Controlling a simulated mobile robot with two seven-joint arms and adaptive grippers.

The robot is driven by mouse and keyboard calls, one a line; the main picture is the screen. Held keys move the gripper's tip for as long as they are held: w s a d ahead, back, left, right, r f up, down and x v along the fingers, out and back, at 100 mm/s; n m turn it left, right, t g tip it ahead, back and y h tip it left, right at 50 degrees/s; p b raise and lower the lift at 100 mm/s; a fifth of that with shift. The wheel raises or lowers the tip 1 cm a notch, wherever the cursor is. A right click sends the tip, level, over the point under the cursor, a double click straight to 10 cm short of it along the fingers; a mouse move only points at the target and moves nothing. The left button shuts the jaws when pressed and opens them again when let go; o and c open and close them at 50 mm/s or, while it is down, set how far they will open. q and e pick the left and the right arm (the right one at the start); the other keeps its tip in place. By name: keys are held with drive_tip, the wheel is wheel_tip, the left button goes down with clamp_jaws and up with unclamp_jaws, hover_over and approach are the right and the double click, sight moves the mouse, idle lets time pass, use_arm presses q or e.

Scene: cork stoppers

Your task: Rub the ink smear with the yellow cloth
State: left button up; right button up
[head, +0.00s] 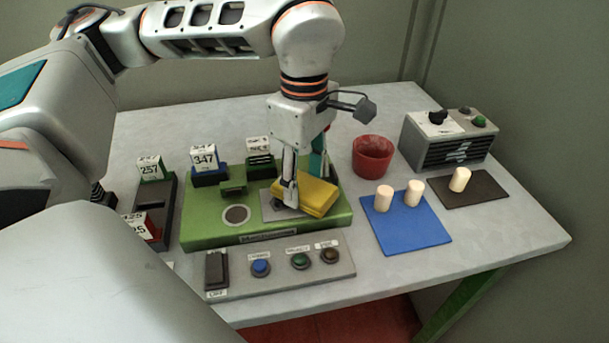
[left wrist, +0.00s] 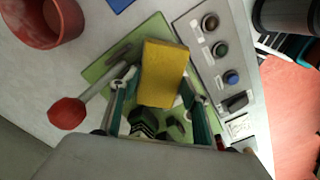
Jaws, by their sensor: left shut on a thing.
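The yellow cloth (head: 318,197), a folded block, is at the right part of the green fixture (head: 210,232), over a grey plate (head: 272,207). My left gripper (head: 304,198) points down from above and is shut on the cloth. In the left wrist view the cloth (left wrist: 163,72) sticks out between the fingers of the left gripper (left wrist: 160,98). I cannot tell whether the cloth touches the plate. No ink smear can be made out; the cloth and fingers cover part of the plate. My right gripper is not in view.
Numbered card holders (head: 205,165) stand along the back and left. A button panel (head: 330,270) lies in front. To the right are a red bowl (head: 373,157), a blue mat (head: 415,236) with two corks, a dark mat (head: 485,194) with one cork, and a grey box (head: 440,153).

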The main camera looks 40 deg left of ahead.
sight(278, 202)
use_arm(q)
drive_tip(key=shift+f, duration=0.45)
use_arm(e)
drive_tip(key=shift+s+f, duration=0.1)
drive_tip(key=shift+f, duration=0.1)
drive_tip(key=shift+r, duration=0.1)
